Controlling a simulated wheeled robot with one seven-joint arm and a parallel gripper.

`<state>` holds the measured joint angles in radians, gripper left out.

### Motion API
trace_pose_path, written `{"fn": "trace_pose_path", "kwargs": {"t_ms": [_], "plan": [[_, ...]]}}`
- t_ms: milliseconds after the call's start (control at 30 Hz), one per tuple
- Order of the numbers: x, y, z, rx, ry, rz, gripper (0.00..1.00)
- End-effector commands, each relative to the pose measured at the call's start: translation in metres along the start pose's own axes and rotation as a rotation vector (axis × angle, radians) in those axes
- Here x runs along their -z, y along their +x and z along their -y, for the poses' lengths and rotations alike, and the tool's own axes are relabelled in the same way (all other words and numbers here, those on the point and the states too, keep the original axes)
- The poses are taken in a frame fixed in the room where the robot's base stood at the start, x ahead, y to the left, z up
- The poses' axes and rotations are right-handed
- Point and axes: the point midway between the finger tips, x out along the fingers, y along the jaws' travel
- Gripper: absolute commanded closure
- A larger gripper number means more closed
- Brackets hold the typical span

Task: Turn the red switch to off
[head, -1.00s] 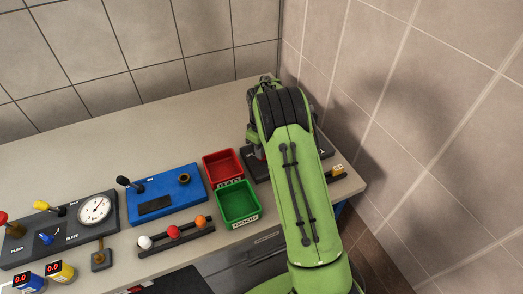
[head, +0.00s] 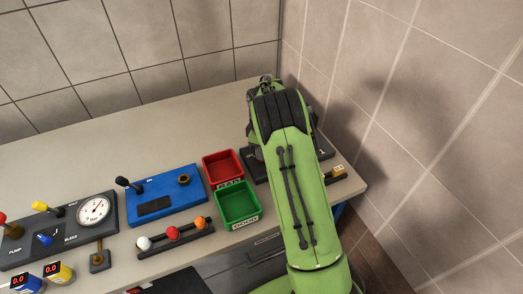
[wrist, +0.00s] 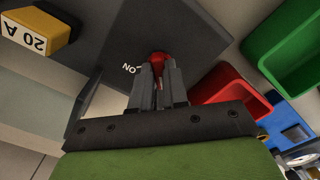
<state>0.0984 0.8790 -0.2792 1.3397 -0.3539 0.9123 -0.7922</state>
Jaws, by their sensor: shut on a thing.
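The red switch (wrist: 159,58) shows in the wrist view between the tips of my gripper (wrist: 159,72), which is shut on it. The switch stands on a dark panel (wrist: 200,38) with partly hidden white lettering beside it. In the head view the same dark panel (head: 254,168) lies at the right end of the bench, mostly covered by my green arm. The switch and my gripper's fingers are hidden there behind the arm. I cannot read the switch's position from these frames.
A red bin (head: 222,166) and a green bin (head: 238,203) stand left of the panel. A blue box (head: 165,190) with a black lever is further left. The tiled wall rises close on the right.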

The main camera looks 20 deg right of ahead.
Motion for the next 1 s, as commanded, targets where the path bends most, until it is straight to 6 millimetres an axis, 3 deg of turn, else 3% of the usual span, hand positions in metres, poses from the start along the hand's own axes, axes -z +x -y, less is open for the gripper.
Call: {"fn": "trace_pose_path", "kwargs": {"t_ms": [100, 133, 267, 600, 733, 1000], "plan": [[0.001, -0.001, -0.001, -0.003, -0.003, -0.003, 1.00], [0.001, -0.001, -0.001, -0.003, -0.003, -0.003, 0.82], [0.001, -0.001, -0.001, -0.002, -0.002, -0.002, 0.62], [0.000, -0.006, -0.001, -0.002, 0.000, -0.002, 0.61], [0.001, -0.033, -0.001, -0.006, 0.001, -0.004, 0.61], [0.001, -0.112, -0.001, -0.006, 0.000, -0.005, 0.61]]}}
